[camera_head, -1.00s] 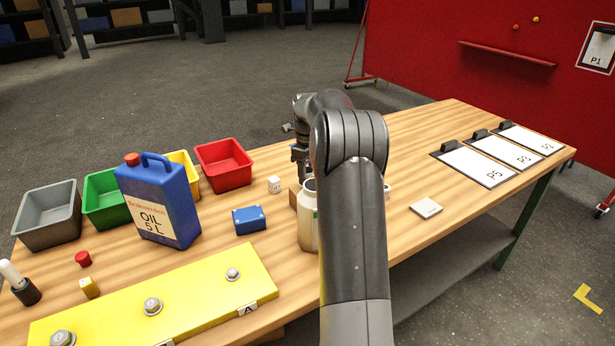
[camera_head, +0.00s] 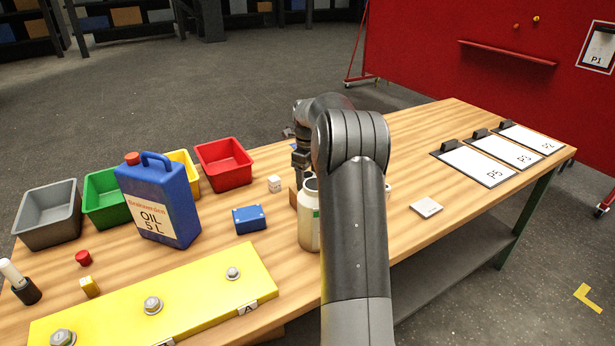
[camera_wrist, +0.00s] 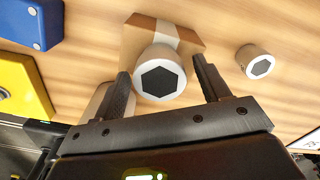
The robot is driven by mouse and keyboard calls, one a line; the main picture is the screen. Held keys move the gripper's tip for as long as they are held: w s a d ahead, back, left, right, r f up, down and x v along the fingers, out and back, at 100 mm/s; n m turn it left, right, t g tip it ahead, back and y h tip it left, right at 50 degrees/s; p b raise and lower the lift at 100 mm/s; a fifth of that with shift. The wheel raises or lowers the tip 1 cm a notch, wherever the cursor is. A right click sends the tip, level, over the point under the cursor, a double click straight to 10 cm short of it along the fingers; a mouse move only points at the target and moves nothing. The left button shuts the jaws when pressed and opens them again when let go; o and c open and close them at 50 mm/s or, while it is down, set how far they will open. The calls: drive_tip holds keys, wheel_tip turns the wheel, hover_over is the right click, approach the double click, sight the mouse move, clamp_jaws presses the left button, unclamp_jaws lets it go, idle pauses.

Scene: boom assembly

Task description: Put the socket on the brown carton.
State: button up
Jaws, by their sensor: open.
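A pale socket (camera_wrist: 160,76) with a dark hexagonal hole shows in the wrist view, its open end facing the camera. It appears to stand on the brown carton (camera_wrist: 133,44), which has a lighter tape band. My gripper (camera_wrist: 160,70) is open, with one finger on each side of this socket. Whether either finger touches it I cannot tell. A second, smaller-looking socket (camera_wrist: 260,63) stands on the table right of the carton. In the head view my arm hides most of the carton (camera_head: 293,196) and the first socket.
A yellow plate (camera_head: 200,297) lies in front. A white tile (camera_head: 426,207) lies right, with free table around it.

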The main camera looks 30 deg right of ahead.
sight(308, 175)
wheel_tip(308, 175, up, 11)
drive_tip(key=s+a+r+n+t, duration=0.1)
drive_tip(key=s+a+r+n, duration=0.6)
drive_tip(key=a, duration=0.3)
drive_tip(key=s+a+r+n+t, duration=0.2)
drive_tip(key=s+a+r+n, duration=0.1)
drive_tip(key=s+a+n, duration=0.55)
drive_tip(key=s+a+f+n+t, duration=0.1)
drive_tip(key=s+a+f+n, duration=0.1)
drive_tip(key=s, duration=0.5)
drive_tip(key=s+a+f+n, duration=0.3)
drive_tip(key=s+a+n, duration=0.1)
drive_tip(key=s+n, duration=0.3)
drive_tip(key=s+a+f+n+t, duration=0.1)
drive_tip(key=s+a+f+n, duration=0.2)
drive_tip(key=s+n, duration=0.2)
drive_tip(key=s, duration=0.2)
drive_tip(key=shift+s+a+t, duration=0.3)
drive_tip(key=shift+s, duration=0.1)
